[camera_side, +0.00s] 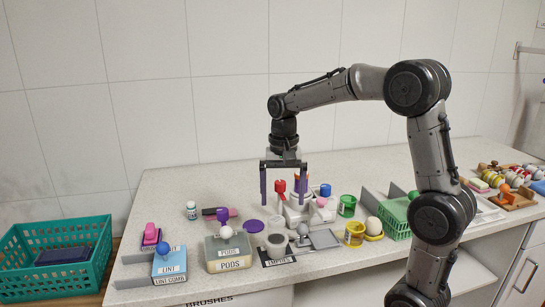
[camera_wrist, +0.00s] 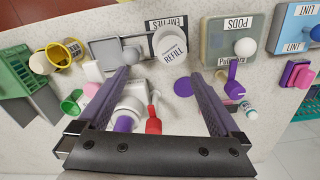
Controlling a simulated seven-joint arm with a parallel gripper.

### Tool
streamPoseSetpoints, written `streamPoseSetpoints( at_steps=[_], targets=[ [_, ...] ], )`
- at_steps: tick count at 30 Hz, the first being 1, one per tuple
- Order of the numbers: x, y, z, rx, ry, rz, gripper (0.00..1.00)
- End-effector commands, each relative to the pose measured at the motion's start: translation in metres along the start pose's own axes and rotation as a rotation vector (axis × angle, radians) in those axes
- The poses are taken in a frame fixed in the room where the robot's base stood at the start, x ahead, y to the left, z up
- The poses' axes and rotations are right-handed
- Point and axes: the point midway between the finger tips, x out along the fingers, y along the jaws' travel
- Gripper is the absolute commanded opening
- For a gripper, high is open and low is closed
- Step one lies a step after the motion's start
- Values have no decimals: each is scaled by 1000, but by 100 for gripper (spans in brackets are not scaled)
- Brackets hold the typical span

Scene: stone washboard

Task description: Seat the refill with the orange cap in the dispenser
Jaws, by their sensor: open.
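My gripper (camera_side: 283,202) is open, its two purple fingers pointing down over the middle of the counter. Its fingers also frame the wrist view (camera_wrist: 160,74). A white stand-like body (camera_side: 295,214), possibly the dispenser, is below and between the fingers; it also shows in the wrist view (camera_wrist: 130,105). A red-topped part (camera_side: 280,187) stands between the fingers and shows red in the wrist view (camera_wrist: 153,122). A pale cup labelled REFILL (camera_wrist: 172,48) stands ahead of the fingertips. I cannot clearly make out an orange cap; a small orange patch is partly hidden by the right finger in the side view.
Close by are a blue-topped part (camera_side: 325,190), a green cup (camera_side: 347,205), a yellow cup (camera_side: 354,234) and a grey tray (camera_side: 324,238). The PODS box (camera_side: 228,252) and LINT box (camera_side: 169,265) stand left. A teal basket (camera_side: 55,258) is far left.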

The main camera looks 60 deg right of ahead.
Motion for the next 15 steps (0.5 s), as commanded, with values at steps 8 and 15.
streamPoseSetpoints(
  at_steps=[8,15],
  targets=[
    [22,-28,-36,-1,-4,3,100],
    [42,-51,-65,-1,-5,4,100]
  ],
)
